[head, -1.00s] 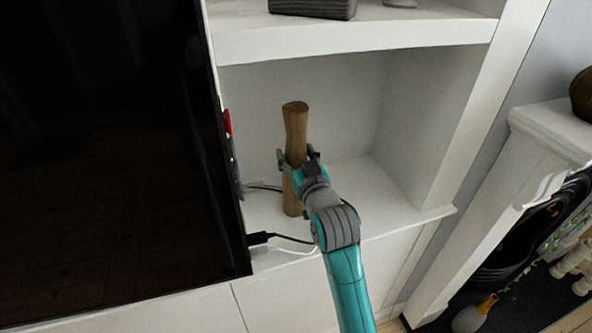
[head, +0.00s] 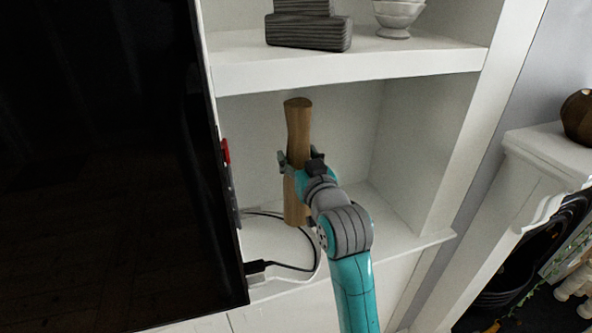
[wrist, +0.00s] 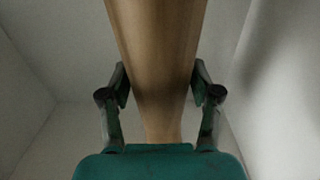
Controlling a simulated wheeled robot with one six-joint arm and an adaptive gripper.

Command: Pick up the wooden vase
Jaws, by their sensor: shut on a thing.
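The wooden vase (head: 298,128) is a tall, slim brown piece, upright with a slight tilt, inside the white shelf compartment in the head view. My gripper (head: 302,164) is shut on it around its middle. In the wrist view the vase (wrist: 157,50) runs between the two fingers of my gripper (wrist: 160,92), which press on it from both sides. The base of the vase appears lifted a little above the shelf floor. Part of its lower side is hidden behind my gripper.
A large black screen (head: 95,150) stands close on the left, with black cables (head: 285,263) on the shelf floor (head: 385,215). An upper shelf (head: 350,68) hangs over the compartment and bears a dark block (head: 308,32) and a white bowl (head: 397,16). The compartment's right side is free.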

